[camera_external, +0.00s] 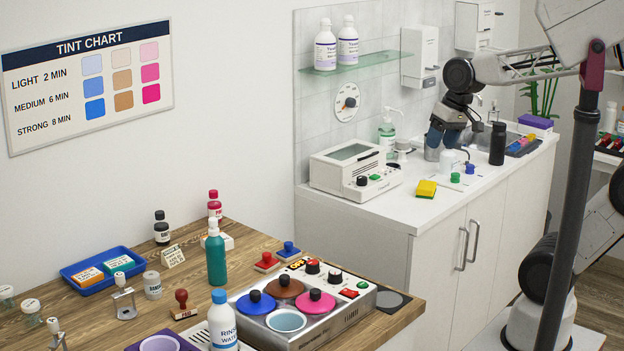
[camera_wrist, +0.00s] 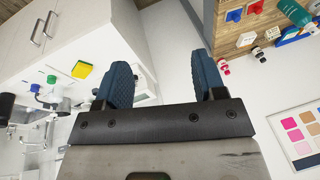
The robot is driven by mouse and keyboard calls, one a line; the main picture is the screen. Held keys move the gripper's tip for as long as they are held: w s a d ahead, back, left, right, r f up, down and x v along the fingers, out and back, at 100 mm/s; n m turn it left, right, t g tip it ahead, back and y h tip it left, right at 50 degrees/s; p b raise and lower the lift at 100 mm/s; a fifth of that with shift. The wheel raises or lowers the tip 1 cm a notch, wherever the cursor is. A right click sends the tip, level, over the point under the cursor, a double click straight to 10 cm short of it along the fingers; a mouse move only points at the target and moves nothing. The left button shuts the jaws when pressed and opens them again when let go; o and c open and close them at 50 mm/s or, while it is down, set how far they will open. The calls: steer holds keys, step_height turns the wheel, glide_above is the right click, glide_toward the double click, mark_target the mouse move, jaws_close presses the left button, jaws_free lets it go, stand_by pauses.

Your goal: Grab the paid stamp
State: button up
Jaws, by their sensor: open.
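A stamp with a dark reddish-brown knob handle (camera_external: 181,298) stands upright on the wooden table; small lettering on its base appears to read PAID. A red stamp (camera_external: 267,261) and a blue stamp (camera_external: 288,249) stand farther back on the same table. They also seem to show in the wrist view, the red one (camera_wrist: 257,6) beside the blue one (camera_wrist: 234,15). I cannot make out the brown-handled stamp in the wrist view. My gripper (camera_external: 437,140) is over the white counter, far from the stamps. In the wrist view its blue fingers (camera_wrist: 162,64) are apart with nothing between them.
A white water bottle (camera_external: 222,322), a teal bottle (camera_external: 216,255) and a metal warmer with coloured lids (camera_external: 291,330) stand near the brown-handled stamp. A blue tray (camera_external: 97,280) is to its left. A white device (camera_external: 355,172) and yellow sponge (camera_external: 426,189) occupy the counter.

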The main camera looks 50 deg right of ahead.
steer(key=w+a+r+m+y, duration=0.1)
steer(key=w+a+m+y, duration=0.15)
steer(key=w+a, duration=0.5)
steer(key=w+a+r+m+y, duration=0.1)
steer(key=w+a+m+y, duration=0.2)
steer(key=a, duration=0.8)
steer(key=w+a+r+m+y, duration=0.2)
steer(key=w+a+m, duration=0.1)
steer(key=w+a, duration=0.55)
steer(key=w+a+f+m+y, duration=0.25)
steer(key=a+m, duration=0.25)
steer(key=a, duration=1.1)
steer(key=w+a+f+m+y, duration=0.1)
steer(key=w+a+f+m, duration=0.35)
steer(key=a, duration=1.05)
steer(key=m, duration=0.1)
glide_toward(183, 303)
steer(key=shift+w+a+f, duration=0.3)
steer(key=shift+w+f, duration=0.05)
steer(key=shift+f, duration=0.2)
steer(key=shift+w+a+f, duration=0.35)
steer(key=shift+f, duration=0.2)
steer(key=shift+x, duration=1.3)
